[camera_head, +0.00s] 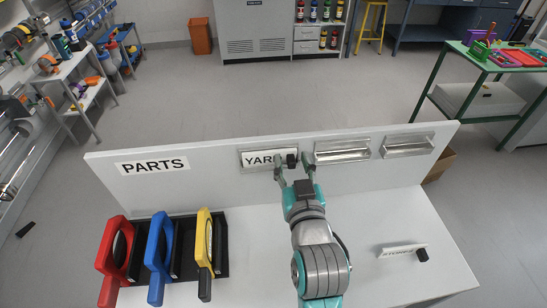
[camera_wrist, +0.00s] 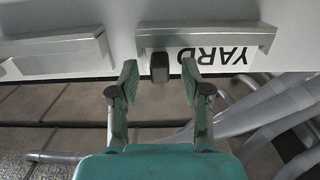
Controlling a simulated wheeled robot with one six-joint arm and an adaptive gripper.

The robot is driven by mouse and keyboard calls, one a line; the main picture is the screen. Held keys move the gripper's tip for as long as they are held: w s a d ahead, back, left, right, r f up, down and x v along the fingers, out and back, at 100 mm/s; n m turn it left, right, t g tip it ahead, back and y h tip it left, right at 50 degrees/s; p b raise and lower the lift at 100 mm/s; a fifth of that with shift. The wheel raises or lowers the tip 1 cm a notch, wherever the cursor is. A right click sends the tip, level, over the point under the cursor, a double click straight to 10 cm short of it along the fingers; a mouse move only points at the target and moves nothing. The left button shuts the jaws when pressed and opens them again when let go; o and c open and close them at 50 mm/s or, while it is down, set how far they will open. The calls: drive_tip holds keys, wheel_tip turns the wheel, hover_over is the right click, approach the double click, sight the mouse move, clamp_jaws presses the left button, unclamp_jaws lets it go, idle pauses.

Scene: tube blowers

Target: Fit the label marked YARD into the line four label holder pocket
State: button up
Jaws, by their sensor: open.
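The white label marked YARD (camera_head: 259,158) is upright in the leftmost metal holder (camera_head: 241,160) on the back panel. In the wrist view the YARD label (camera_wrist: 213,58) appears upside down, with one edge behind the holder's lip (camera_wrist: 205,37). A black knob (camera_wrist: 160,68) is on the label's front. My gripper (camera_head: 294,163) is at the panel in front of this label. In the wrist view my gripper (camera_wrist: 160,72) is open, its fingers on either side of the knob with gaps. How deep the label sits is hard to tell.
Two empty holders (camera_head: 342,151) (camera_head: 407,147) are to the right. A PARTS sign (camera_head: 153,166) is on the panel's left. Red (camera_head: 115,255), blue (camera_head: 159,255) and yellow (camera_head: 204,245) handled items stand in a black rack. Another knobbed label (camera_head: 400,250) lies at the table's right.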

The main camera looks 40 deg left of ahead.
clamp_jaws()
